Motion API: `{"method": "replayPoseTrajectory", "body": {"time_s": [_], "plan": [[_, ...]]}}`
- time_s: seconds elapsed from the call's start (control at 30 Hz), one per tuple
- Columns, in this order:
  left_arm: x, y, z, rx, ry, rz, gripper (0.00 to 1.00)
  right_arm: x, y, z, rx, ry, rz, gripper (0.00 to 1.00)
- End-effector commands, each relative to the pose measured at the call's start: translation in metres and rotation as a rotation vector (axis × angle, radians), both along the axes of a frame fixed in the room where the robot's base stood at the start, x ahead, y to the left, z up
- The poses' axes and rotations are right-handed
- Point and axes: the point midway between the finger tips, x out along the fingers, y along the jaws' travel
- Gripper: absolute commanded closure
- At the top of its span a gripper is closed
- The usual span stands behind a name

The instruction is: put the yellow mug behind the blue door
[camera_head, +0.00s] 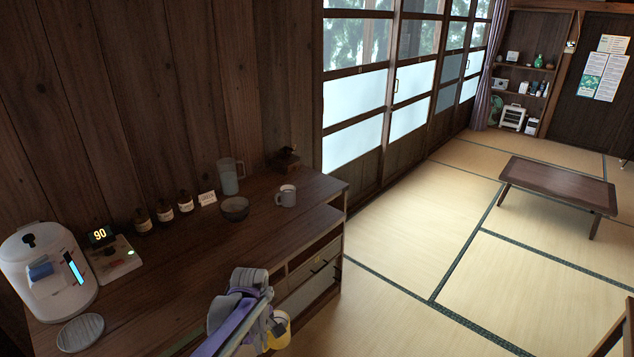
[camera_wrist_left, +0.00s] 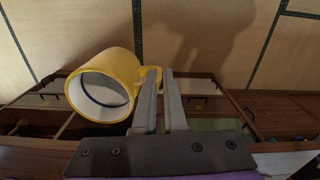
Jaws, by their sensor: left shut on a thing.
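The yellow mug (camera_head: 281,328) is at the end of my left gripper (camera_head: 268,318), in front of the wooden cabinet. In the left wrist view the yellow mug (camera_wrist_left: 122,72) lies tilted with its open mouth towards the camera. The fingers of my left gripper (camera_wrist_left: 160,78) are shut on its handle. In the head view my arm hides part of the mug. No blue door can be made out. My right gripper is not in view.
The cabinet top (camera_head: 230,255) holds a grey mug (camera_head: 287,196), a dark bowl (camera_head: 235,208), a glass pitcher (camera_head: 229,177), several bottles and a white water boiler (camera_head: 48,268). A drawer (camera_head: 312,268) and shelves face the room. A low table (camera_head: 560,184) stands on the tatami.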

Motion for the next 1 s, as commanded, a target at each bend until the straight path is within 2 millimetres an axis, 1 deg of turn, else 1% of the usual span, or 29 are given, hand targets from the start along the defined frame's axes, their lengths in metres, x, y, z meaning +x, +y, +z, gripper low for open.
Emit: {"method": "replayPoseTrajectory", "body": {"time_s": [0.1, 0.3, 0.4, 0.5, 0.6, 0.7, 1.0], "plan": [[-0.008, 0.01, -0.004, 0.0, -0.001, -0.236, 1.0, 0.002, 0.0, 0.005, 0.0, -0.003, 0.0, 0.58], [-0.022, 0.024, -0.012, 0.0, -0.001, -0.62, 1.0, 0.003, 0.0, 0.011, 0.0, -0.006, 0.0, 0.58], [-0.027, 0.028, -0.015, -0.001, -0.001, -0.768, 1.0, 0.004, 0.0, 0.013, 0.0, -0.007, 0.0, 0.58], [-0.031, 0.031, -0.017, -0.002, -0.001, -0.873, 1.0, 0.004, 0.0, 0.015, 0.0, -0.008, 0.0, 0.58], [-0.033, 0.033, -0.019, -0.002, 0.0, -0.934, 1.0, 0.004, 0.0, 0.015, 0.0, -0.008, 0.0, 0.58], [-0.034, 0.034, -0.019, -0.002, 0.0, -0.96, 1.0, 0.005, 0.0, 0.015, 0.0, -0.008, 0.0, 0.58], [-0.034, 0.034, -0.019, -0.002, 0.0, -0.963, 1.0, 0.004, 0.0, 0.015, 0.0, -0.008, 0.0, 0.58]]}}
